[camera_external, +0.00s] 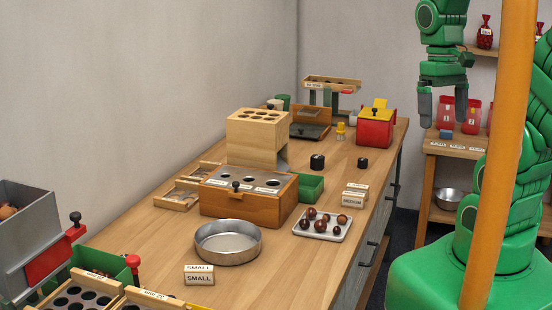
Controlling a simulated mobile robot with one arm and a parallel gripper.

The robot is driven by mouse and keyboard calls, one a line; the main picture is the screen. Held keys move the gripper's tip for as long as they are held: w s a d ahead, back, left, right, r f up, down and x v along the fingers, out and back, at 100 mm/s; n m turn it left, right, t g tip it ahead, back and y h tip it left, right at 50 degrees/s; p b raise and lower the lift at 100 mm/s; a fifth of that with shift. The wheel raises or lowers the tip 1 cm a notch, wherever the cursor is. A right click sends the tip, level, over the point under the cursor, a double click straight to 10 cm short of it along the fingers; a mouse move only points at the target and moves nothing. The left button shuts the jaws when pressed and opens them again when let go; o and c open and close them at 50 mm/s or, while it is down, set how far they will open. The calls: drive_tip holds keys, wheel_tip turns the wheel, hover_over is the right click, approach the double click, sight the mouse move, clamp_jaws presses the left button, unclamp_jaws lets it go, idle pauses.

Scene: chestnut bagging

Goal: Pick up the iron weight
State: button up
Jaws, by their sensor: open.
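Two small dark cylinders stand on the wooden table: a larger one (317,161) right of the tall wooden block, and a smaller one (362,163) nearer the right edge. Either may be the iron weight; I cannot tell which from this view. My gripper (443,121) is at the upper right, fingers pointing down and spread apart, with nothing visible between them. It is well above and to the right of both cylinders, in front of the wall shelf area.
A tray of chestnuts (322,225), size signs (354,194) and a metal pan (228,241) stand nearer on the table. A red box (375,128) and yellow piece (340,131) stand behind the cylinders. An orange post (500,150) crosses the right foreground.

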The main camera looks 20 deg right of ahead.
drive_tip(key=shift+s+a+f, duration=0.1)
drive_tip(key=shift+s+f, duration=0.15)
drive_tip(key=shift+s, duration=0.5)
drive_tip(key=shift+s+a+f, duration=0.1)
drive_tip(key=shift+s+f, duration=0.15)
drive_tip(key=shift+s, duration=0.5)
drive_tip(key=c, duration=0.6)
